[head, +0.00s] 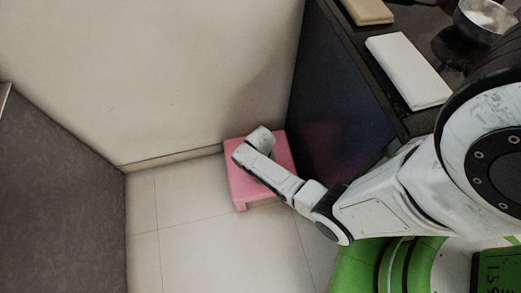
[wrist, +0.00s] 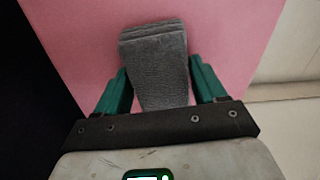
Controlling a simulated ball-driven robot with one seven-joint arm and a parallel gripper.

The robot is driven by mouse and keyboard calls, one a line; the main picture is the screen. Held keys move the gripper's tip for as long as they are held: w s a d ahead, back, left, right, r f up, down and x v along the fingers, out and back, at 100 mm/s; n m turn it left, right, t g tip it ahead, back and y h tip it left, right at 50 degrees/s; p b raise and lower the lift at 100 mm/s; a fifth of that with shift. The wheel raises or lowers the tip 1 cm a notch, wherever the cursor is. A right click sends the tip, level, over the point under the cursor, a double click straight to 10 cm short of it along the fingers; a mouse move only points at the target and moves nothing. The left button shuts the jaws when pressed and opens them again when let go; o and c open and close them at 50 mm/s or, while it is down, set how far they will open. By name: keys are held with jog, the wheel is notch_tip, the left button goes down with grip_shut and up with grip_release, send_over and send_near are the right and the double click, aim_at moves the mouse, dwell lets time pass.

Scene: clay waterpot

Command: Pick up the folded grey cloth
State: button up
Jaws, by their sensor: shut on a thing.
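The folded grey cloth (wrist: 155,55) lies lengthwise between the two green fingers of my gripper (wrist: 160,66) in the wrist view. My gripper is shut on it, one finger along each side. The far folded end of the cloth sticks out past the fingertips. Behind it is the pink top of a small stool (head: 241,186), which also fills much of the wrist view (wrist: 75,35). I cannot tell whether the cloth rests on the stool or hangs just above it. In the head view my arm reaches down over the stool, and the arm hides the cloth.
A dark counter (head: 335,80) stands right of the stool, with a white folded item (head: 409,71), a beige block (head: 367,11) and a metal bowl (head: 487,18) on top. A pale wall (head: 150,80) is behind the stool. The tiled floor (head: 200,255) in front is clear.

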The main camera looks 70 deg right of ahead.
jog(key=shift+r, duration=0.15)
jog(key=shift+c, duration=0.2)
jog(key=shift+r, duration=0.25)
notch_tip(320, 180, up, 2)
jog(key=shift+r+p, duration=0.2)
jog(key=shift+p, duration=0.75)
jog(key=s+r+p, duration=0.1)
jog(key=r, duration=0.1)
jog(key=s+r+p, duration=0.1)
jog(key=s, duration=0.1)
jog(key=s+r+p, duration=0.1)
jog(key=r, duration=0.1)
jog(key=shift+s+a+r+p, duration=0.15)
jog(key=shift+a+r+p, duration=0.15)
jog(key=shift+p, duration=0.05)
jog(key=s+a+r+p, duration=0.1)
jog(key=s+r+p, duration=0.2)
jog(key=s, duration=0.6)
jog(key=shift+s+r, duration=0.3)
jog(key=shift+r, duration=0.35)
